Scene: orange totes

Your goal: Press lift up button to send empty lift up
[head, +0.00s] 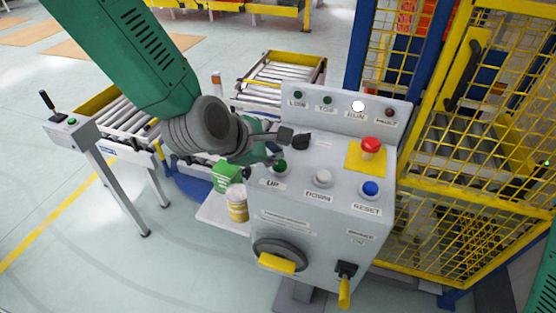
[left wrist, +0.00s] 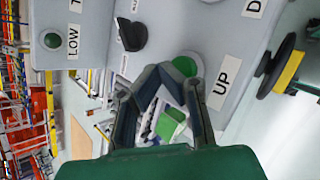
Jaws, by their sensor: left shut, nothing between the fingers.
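The grey control box (head: 325,215) stands in the middle of the head view. Its green UP button (head: 280,168) is at the left of the button row, beside the white DOWN button (head: 323,177) and blue RESET button (head: 370,189). My left gripper (head: 276,150) is over the box's left edge, close to the UP button. In the left wrist view, its shut, empty fingers (left wrist: 163,76) are right in front of the green UP button (left wrist: 186,66) and partly hide it. I cannot tell whether they touch it. My right gripper is out of view.
A black selector knob (head: 300,141) and red emergency stop (head: 370,147) are close by on the panel. The RUN lamp (head: 358,107) glows white. A yellow mesh cage (head: 470,190) stands at right. Roller conveyors (head: 275,80) lie behind. A green box (head: 226,176) and jar (head: 237,205) sit left.

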